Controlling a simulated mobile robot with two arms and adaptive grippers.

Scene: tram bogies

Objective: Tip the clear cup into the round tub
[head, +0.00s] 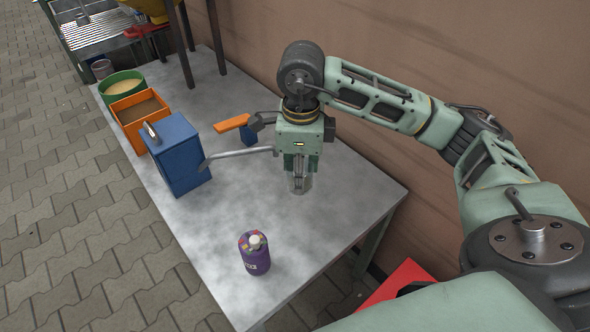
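The clear cup (300,185) is a small greyish see-through cylinder, upright at the right part of the grey table. My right gripper (298,168) points down directly over it, and its fingers overlap the cup's upper part. Whether the fingers are closed on the cup, and whether its base touches the table, I cannot tell. The cup's contents are not clear. The round tub (107,93) is green, holds a pale tan material, and stands at the table's far left end. My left gripper is not in view.
An orange square bin (129,123) with brown contents and a blue box (182,165) stand between tub and gripper. A grey rod (238,154) and an orange-handled thing (232,123) lie nearby. A purple bottle (255,260) stands in front. A brown wall (450,50) runs behind.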

